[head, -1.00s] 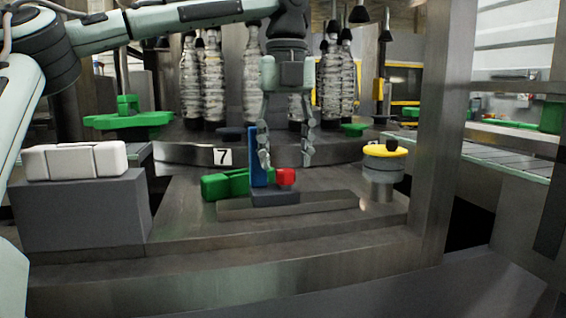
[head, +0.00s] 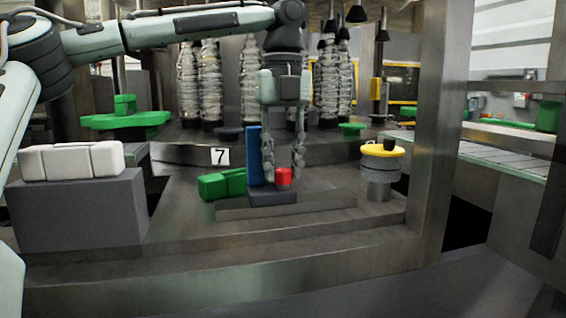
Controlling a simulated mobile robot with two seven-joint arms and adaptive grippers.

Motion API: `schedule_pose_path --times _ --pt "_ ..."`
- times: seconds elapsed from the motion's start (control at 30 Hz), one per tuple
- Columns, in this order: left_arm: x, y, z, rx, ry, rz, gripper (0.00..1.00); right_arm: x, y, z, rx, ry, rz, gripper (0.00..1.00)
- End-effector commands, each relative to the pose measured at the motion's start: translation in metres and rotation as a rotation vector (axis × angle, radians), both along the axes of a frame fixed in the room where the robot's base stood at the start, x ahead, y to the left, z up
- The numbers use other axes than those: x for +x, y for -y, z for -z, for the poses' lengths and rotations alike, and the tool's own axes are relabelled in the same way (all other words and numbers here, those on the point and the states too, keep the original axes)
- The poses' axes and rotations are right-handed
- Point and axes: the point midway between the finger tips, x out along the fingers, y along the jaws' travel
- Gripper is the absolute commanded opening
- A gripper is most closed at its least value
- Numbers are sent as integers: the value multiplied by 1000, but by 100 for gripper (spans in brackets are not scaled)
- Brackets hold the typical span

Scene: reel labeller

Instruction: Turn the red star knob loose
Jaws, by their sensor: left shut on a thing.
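The red star knob (head: 284,177) sits low at the front of a blue upright plate (head: 254,156), above a dark base block (head: 271,198). My left gripper (head: 284,171) points straight down from above, with one finger on each side of the knob. Its fingers are shut on the knob and hide part of its sides. The knob's lobes are too small to make out. My right gripper is not in view.
A green block (head: 222,184) lies left of the blue plate. A metal cylinder with a yellow top (head: 382,150) stands to the right. Wrapped bottles (head: 210,85) stand behind. The front metal deck is clear.

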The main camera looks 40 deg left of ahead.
Motion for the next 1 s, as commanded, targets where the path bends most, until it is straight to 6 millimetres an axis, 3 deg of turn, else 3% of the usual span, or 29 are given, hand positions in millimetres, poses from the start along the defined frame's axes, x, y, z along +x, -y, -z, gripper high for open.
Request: schedule_pose_path --times 0.37,1.0 --pt "0 0 -1 2 -1 -123 0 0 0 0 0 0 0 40" --pt "0 0 -1 0 0 -705 0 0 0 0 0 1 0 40"
